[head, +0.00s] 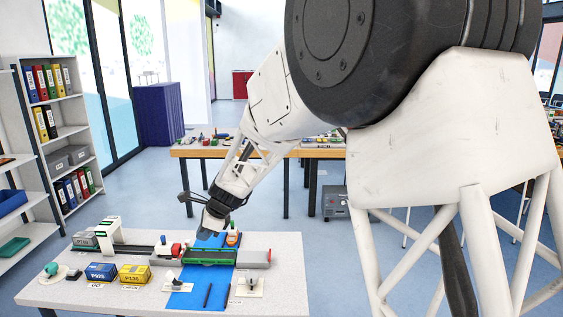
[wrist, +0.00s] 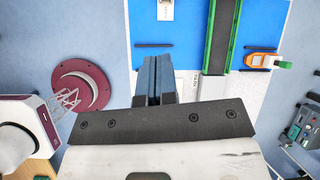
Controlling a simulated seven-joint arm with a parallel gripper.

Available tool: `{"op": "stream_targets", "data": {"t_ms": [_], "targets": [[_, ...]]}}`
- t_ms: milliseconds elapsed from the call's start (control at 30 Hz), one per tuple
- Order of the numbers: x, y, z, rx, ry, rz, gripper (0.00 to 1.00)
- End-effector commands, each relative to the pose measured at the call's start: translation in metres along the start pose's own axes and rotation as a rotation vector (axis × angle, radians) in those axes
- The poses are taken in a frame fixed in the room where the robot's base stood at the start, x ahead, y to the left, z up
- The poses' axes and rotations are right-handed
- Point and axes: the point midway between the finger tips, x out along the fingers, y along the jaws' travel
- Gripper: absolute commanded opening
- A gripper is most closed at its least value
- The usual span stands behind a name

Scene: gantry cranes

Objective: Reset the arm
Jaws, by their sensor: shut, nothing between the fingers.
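My arm reaches down and to the left in the head view. My gripper (head: 206,232) is over the back part of the table, above the blue mat (head: 186,300). In the wrist view my gripper (wrist: 157,68) has its two fingers together with nothing between them. The fingers point toward the blue mat (wrist: 190,30) and the table below. In the head view, a white gantry crane (head: 108,230) stands at the left end of the dark track on the table (head: 60,295).
A green-edged conveyor (head: 208,257) crosses the mat. A blue box (head: 101,272) and a yellow box (head: 134,273) stand at the front left. An orange device (head: 233,238) is at the back. In the wrist view a maroon round base (wrist: 80,86) lies left of the fingers.

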Motion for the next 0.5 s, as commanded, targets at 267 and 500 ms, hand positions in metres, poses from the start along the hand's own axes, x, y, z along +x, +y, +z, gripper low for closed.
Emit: {"op": "stream_targets", "data": {"t_ms": [267,500], "targets": [[-0.074,0.04,-0.035,-0.2,0.059,-0.017,0.0],[-0.128,0.082,-0.064,-0.368,0.117,-0.017,0.0]]}}
